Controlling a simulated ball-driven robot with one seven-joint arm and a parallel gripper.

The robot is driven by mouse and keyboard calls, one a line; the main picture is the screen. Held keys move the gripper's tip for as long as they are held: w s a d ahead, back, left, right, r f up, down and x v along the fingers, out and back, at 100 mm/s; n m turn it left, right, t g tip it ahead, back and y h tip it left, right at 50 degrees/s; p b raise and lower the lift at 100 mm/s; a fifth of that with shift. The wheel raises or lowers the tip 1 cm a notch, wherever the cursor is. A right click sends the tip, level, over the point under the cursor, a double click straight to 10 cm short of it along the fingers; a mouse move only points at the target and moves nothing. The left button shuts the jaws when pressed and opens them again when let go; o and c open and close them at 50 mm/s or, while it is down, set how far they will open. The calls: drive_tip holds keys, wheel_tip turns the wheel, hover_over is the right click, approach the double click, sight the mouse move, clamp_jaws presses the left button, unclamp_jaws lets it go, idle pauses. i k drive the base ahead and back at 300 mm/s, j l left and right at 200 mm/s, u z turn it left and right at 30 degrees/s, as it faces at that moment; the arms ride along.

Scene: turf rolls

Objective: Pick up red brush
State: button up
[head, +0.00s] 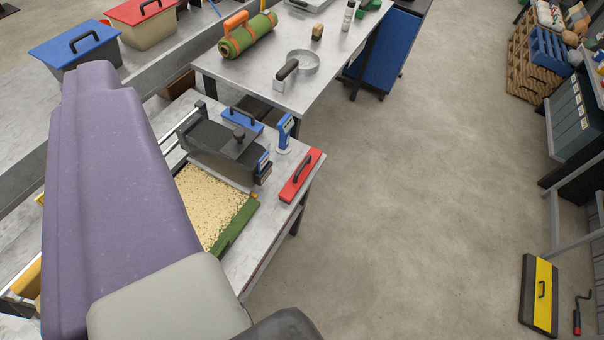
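A red block with a black handle on top (302,175), which looks like the red brush, lies on the right edge of the near grey table (263,240). Its bristles cannot be seen. It sits to the right of a dark grey machine and a tray of pale grains. My purple and grey arm fills the lower left of the view and covers part of the table. My gripper's fingers are not in view, so nothing shows of what they hold.
A dark grey machine (215,150), a small blue device (285,130) and a green-edged grain tray (235,228) stand near the brush. Another table (330,75) stands behind. Open concrete floor (430,190) lies to the right; a yellow-and-black board (541,295) is at far right.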

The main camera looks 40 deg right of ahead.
sight(294, 183)
drive_tip(key=i+l+z, duration=0.3)
drive_tip(key=i+l, duration=0.15)
drive_tip(key=l, duration=0.15)
drive_tip(key=i+l+z, duration=0.15)
drive_tip(key=i+l, duration=0.15)
drive_tip(key=i+l+z, duration=0.15)
drive_tip(key=i, duration=0.35)
drive_tip(key=i+l+z, duration=0.15)
drive_tip(key=i+l, duration=0.15)
drive_tip(key=i, duration=0.1)
